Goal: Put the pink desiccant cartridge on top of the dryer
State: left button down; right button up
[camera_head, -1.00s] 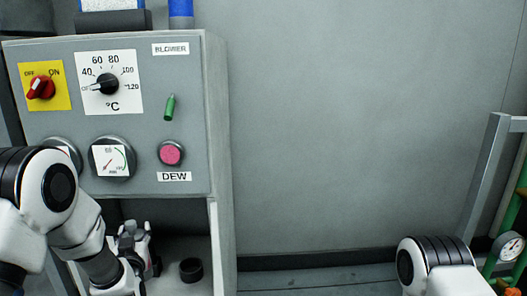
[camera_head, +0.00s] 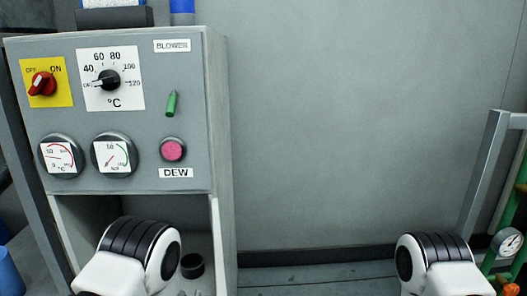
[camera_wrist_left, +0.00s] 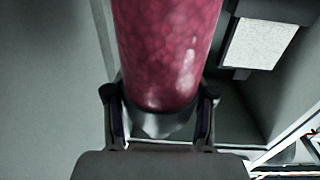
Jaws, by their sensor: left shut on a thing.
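The pink desiccant cartridge (camera_wrist_left: 168,50), dark pink and mottled with a pale lower end, fills the upper middle of the left wrist view. My left gripper (camera_wrist_left: 159,95) is shut on it, one finger on each side. The dryer (camera_head: 135,120) is the grey cabinet at the left of the head view, with dials, gauges and a pink DEW indicator (camera_head: 172,150). My left arm's white and black joint stands before its open lower bay. The cartridge cannot be made out in the head view. My right gripper is out of view; only its arm shows at lower right.
A black item with a white face (camera_head: 113,17) and a blue cylinder (camera_head: 182,8) stand at the dryer's top. A small black cup (camera_head: 192,266) sits in the lower bay. A green frame with a gauge (camera_head: 508,242) is at right. The wall between is clear.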

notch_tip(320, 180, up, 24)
jog(key=p, duration=2.3)
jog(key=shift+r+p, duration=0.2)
jog(key=shift+p, duration=0.2)
